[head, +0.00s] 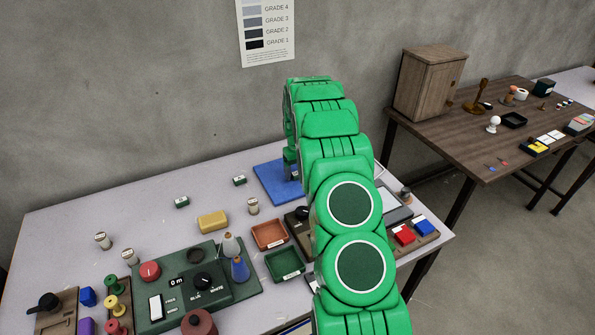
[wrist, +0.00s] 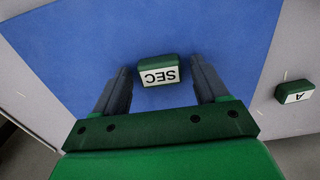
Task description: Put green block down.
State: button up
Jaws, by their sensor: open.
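A green block (wrist: 155,67) with a white label reading "SEC", upside down in the wrist view, lies on a blue mat (wrist: 75,50). My gripper (wrist: 162,70) is open, with one finger on each side of this block and a visible gap to both. In the head view the blue mat (head: 272,182) lies at the back of the light table, and my arm hides the block. Another green block (wrist: 294,91), labelled "A", is off the mat to the right in the wrist view.
In the head view, two small green blocks (head: 182,202) (head: 239,180) lie left of the mat. The table's back left is clear.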

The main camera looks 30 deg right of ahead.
notch_tip(320, 180, up, 12)
jog(key=s+a+r, duration=0.9)
jog(key=s+r, duration=0.1)
jog(key=r, duration=0.1)
jog(key=s+a+r, duration=0.3)
jog(key=s+a, duration=0.1)
jog(key=s, duration=0.3)
jog(key=s+a+r, duration=0.3)
jog(key=s, duration=0.3)
jog(key=s+a+g, duration=0.1)
jog(key=s+a, duration=0.3)
jog(key=s, duration=1.1)
jog(key=s+a, duration=0.4)
jog(key=s, duration=1.2)
jog(key=shift+f+g, duration=0.2)
jog(key=shift+g, duration=0.2)
jog(key=shift+o, duration=0.5)
